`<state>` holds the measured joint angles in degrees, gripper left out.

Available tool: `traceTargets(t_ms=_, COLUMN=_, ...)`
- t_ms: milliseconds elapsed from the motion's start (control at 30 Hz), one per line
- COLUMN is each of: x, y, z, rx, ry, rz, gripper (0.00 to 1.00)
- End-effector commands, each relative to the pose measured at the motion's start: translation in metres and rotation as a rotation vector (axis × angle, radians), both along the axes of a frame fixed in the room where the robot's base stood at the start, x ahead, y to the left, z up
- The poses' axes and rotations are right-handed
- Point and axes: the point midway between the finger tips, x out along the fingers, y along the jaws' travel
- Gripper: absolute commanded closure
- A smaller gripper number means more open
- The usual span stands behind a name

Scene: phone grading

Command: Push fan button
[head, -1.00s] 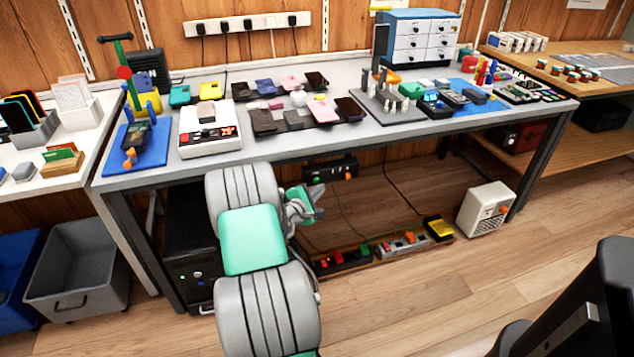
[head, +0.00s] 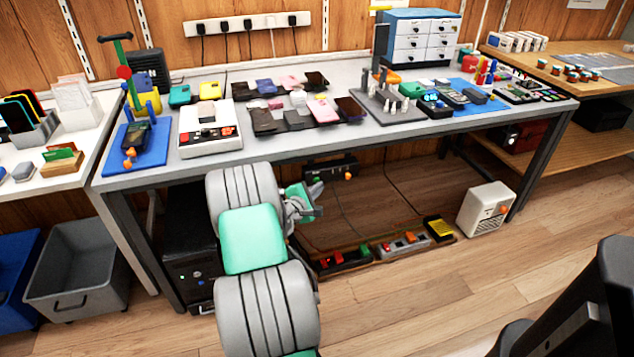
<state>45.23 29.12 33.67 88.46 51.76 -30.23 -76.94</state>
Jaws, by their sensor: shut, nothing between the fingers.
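A dark box (head: 331,167) hangs under the front of the bench, with an orange knob (head: 348,175) on its right. The button at its left end is hard to make out behind my gripper. No label shows, so I cannot tell whether this is the fan's control. A black boxy unit with a slatted front (head: 148,68), perhaps a fan, stands at the bench's back left. My gripper (head: 319,207) is shut and empty, just below and left of the dark box. Whether it touches anything I cannot tell.
The bench top (head: 350,142) is crowded with phones and tools. Below it lie power strips (head: 403,243) and a cream heater-like box (head: 487,208). A black case (head: 190,270) stands behind my arm. A dark cable hangs under the bench.

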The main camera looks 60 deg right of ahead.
Motion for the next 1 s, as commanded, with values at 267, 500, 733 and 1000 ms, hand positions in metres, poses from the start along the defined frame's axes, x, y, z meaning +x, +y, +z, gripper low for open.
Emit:
traceTargets(t_ms=267, x=0.0005, y=-0.0004, z=0.0001, rx=0.000, ry=0.000, rz=0.000, gripper=1.00)
traceTargets(t_ms=500, x=0.0025, y=-0.0024, z=0.0000, rx=0.000, ry=0.000, rz=0.000, gripper=1.00)
traceTargets(t_ms=733, x=0.0045, y=-0.0045, z=0.0001, rx=-0.001, ry=0.001, rz=0.001, gripper=1.00)
traceTargets(t_ms=1000, x=0.0062, y=-0.0060, z=0.0002, rx=-0.001, ry=0.000, rz=0.001, gripper=1.00)
